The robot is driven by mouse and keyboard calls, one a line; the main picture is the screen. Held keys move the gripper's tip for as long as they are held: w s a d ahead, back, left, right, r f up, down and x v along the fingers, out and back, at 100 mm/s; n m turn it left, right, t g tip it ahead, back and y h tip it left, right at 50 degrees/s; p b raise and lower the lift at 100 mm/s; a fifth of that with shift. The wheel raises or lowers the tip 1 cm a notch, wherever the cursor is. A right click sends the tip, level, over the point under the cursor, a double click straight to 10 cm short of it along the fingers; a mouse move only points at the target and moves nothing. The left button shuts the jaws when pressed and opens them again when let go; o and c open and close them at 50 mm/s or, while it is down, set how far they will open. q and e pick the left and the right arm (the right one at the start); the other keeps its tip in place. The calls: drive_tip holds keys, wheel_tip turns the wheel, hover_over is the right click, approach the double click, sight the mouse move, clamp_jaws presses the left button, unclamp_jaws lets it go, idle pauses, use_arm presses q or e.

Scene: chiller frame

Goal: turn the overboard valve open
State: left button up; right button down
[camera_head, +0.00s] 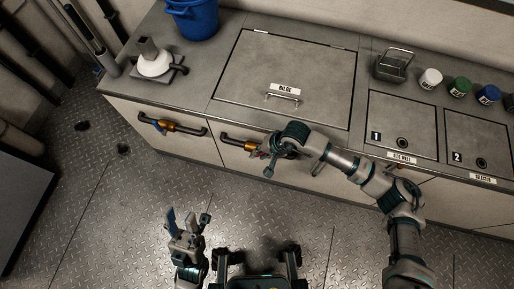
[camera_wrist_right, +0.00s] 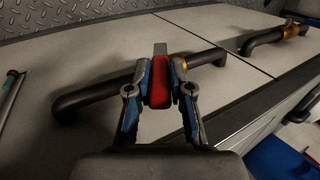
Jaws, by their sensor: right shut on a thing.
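A dark pipe (camera_head: 232,139) with an orange valve body (camera_head: 252,147) runs along the cabinet front below the bilge hatch. My right gripper (camera_head: 268,150) is at this valve. In the right wrist view, the fingers of my right gripper (camera_wrist_right: 159,95) are closed around the red valve handle (camera_wrist_right: 159,94), across the dark pipe (camera_wrist_right: 90,97). A second pipe valve (camera_head: 168,125) with an orange body and a blue handle is further left on the cabinet front. No label naming either valve is readable. My left gripper (camera_head: 187,225) is open and empty above the floor.
The bilge hatch (camera_head: 285,75) is shut on the counter. A blue bucket (camera_head: 193,18), a white funnel-like item (camera_head: 154,63), a wire-handled box (camera_head: 394,65) and several small jars stand on top. The patterned metal floor (camera_head: 110,200) at the left is mostly clear.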

drive_tip(key=shift+s+d+f+y+b, duration=0.3)
drive_tip(key=shift+s+f+y+b, duration=0.3)
drive_tip(key=shift+f+y, duration=0.15)
drive_tip(key=shift+r, duration=0.1)
drive_tip(key=c, duration=1)
unclamp_jaws()
drive_tip(key=shift+w+r, duration=0.1)
drive_tip(key=shift+c, duration=0.2)
drive_tip(key=shift+w+r, duration=0.1)
drive_tip(key=shift+t, duration=0.3)
drive_tip(key=shift+d+r, duration=0.25)
drive_tip(key=v, duration=1.1)
